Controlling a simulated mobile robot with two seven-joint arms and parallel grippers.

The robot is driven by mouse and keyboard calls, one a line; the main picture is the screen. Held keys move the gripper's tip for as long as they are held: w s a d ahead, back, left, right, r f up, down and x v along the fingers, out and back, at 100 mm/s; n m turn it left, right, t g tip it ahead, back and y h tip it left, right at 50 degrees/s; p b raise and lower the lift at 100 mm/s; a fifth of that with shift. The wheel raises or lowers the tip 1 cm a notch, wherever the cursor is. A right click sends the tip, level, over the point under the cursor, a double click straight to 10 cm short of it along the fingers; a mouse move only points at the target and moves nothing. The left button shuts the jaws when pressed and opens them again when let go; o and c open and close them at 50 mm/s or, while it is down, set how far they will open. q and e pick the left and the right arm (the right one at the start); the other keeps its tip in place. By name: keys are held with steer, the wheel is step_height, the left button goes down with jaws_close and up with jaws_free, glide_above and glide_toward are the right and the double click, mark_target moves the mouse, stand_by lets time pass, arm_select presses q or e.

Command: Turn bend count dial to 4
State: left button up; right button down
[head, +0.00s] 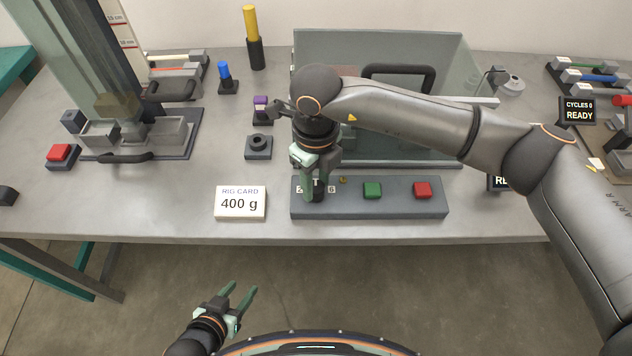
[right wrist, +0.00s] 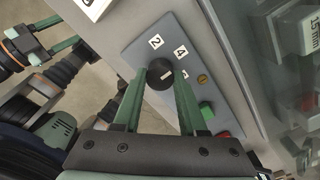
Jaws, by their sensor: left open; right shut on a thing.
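The bend count dial (right wrist: 158,69) is a round black knob with a short white mark, on a grey control panel (head: 395,208). White number labels sit around it: 2 (right wrist: 156,42), 4 (right wrist: 181,52) and a 6 (head: 331,188). The 6 is partly covered in the right wrist view. I cannot tell surely which number the mark faces. My right gripper (head: 313,194) points down at the panel's left end, its green fingers shut on the dial from both sides. My left gripper (head: 241,289) is open and empty, low in front of the table.
A green button (head: 372,190) and a red button (head: 422,190) sit right of the dial, with a small brass piece (head: 343,180) between. A clear-walled enclosure (head: 440,60) stands behind the panel. A 400 g rig card (head: 240,203) stands left of it.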

mark_target(316, 186)
arm_select(q)
steer(key=shift+w+d+r, duration=0.15)
steer(key=shift+w, duration=0.05)
stand_by(0.4)
arm_select(e)
steer(key=shift+c, duration=2.3)
jaws_free()
steer(key=shift+r, duration=0.15)
arm_select(q)
steer(key=shift+w+d+b, duration=0.15)
steer(key=shift+d+b, duration=0.05)
steer(key=shift+b, duration=0.2)
arm_select(e)
step_height(316, 186, up, 12)
steer(key=shift+r, duration=0.15)
steer(key=shift+s, duration=0.1)
